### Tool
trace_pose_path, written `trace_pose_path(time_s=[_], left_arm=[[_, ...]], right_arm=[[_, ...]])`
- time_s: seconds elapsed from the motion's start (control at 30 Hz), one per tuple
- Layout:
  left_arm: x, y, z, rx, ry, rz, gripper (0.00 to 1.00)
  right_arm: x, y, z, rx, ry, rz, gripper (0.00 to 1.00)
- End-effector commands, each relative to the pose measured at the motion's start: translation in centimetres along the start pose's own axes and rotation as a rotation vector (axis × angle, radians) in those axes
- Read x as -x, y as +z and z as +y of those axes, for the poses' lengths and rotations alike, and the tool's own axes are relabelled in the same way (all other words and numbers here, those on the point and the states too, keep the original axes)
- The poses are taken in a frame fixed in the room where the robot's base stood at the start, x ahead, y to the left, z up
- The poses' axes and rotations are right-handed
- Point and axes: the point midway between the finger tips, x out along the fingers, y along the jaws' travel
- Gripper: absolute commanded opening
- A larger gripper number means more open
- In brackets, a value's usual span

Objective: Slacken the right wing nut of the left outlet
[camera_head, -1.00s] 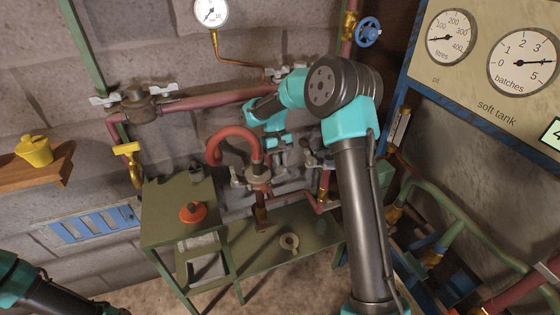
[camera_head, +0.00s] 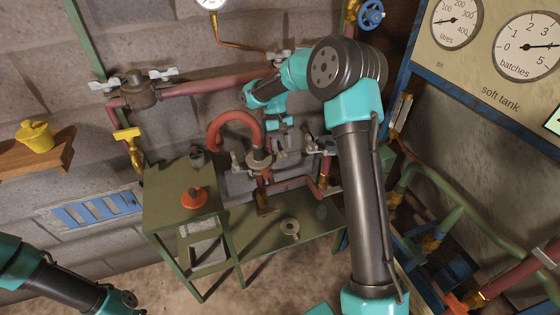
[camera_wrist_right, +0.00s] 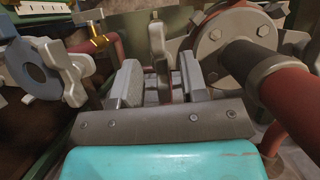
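The left outlet is a flanged joint (camera_head: 258,161) under the curved red pipe (camera_head: 236,125); its left wing nut (camera_head: 237,161) shows in the head view. My right gripper (camera_head: 281,146) is just right of this joint, partly hidden. In the right wrist view, its two grey fingers (camera_wrist_right: 163,88) are apart, with an upright grey wing nut (camera_wrist_right: 158,42) in the gap beside the bolted flange (camera_wrist_right: 228,45). I cannot tell whether the fingers touch it. My left arm shows at the lower left of the head view; its fingertips cannot be made out.
The right outlet (camera_head: 321,146) stands close right of the gripper; a wing nut on a disc (camera_wrist_right: 62,70) is near the left finger in the wrist view. Below are a green stand with an orange knob (camera_head: 194,198) and a low green bench (camera_head: 315,240). A wooden shelf holds a yellow pot (camera_head: 35,138).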

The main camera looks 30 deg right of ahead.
Motion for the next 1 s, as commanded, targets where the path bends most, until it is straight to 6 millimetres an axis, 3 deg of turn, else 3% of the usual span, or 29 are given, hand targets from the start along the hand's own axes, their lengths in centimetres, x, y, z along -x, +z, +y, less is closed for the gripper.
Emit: trace_pose_path(time_s=[0.2,0.57,1.0], left_arm=[[0.0,0.0,0.0,0.0,0.0,0.0,0.4],[0.0,0.0,0.0,0.0,0.0,0.0,0.4],[0.0,0.0,0.0,0.0,0.0,0.0,0.4]], right_arm=[[2.5,1.0,0.0,0.001,0.0,0.003,0.4],[1.1,5.4,-2.1,0.003,0.0,0.0,0.4],[-1.1,12.4,-5.4,0.004,0.001,0.0,0.4]])
